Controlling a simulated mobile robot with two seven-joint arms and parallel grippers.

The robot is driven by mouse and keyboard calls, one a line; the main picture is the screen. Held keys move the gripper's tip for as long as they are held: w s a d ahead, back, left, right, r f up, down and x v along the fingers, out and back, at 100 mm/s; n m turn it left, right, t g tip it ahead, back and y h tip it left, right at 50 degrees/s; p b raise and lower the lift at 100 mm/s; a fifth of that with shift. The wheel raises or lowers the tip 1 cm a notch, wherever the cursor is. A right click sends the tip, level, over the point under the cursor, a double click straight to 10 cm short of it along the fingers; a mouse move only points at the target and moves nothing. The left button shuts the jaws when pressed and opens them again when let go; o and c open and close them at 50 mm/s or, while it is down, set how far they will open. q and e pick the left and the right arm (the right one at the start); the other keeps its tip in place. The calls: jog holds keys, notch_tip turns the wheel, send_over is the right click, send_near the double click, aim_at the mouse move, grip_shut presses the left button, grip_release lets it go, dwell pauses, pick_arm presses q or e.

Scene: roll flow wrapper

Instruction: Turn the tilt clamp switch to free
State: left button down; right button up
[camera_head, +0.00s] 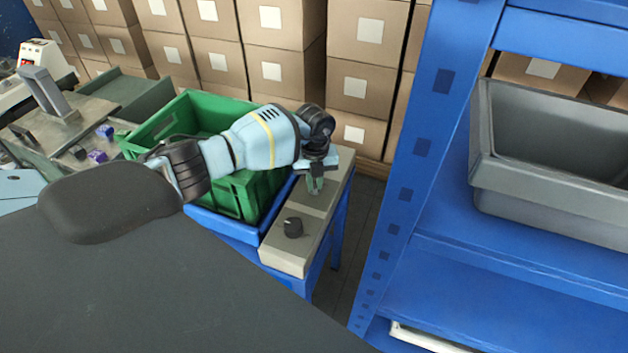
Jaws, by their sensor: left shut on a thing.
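A long beige control box (289,258) stands on a blue frame beside the green crate. A round black knob (293,227) sits on its near part. My left gripper (316,188) points down at the far part of the box. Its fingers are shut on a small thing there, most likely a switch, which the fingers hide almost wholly. No label is readable, so I cannot tell which control is the tilt clamp switch or where it points. My right gripper is out of view.
A green crate (238,198) sits in a blue tilted holder (222,226) left of the box. A blue rack (412,150) with a grey bin (550,205) stands at the right. Cardboard boxes (368,84) line the back. A narrow floor gap lies between box and rack.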

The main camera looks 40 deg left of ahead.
aim_at(315, 185)
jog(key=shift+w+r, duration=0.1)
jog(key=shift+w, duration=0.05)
pick_arm(q)
jog(key=c, duration=1.5)
grip_release()
jog(key=shift+o, duration=0.2)
jog(key=shift+r, duration=0.1)
notch_tip(315, 185, up, 7)
jog(key=shift+f+p, duration=0.15)
jog(key=shift+p, duration=0.2)
jog(key=shift+r, duration=0.45)
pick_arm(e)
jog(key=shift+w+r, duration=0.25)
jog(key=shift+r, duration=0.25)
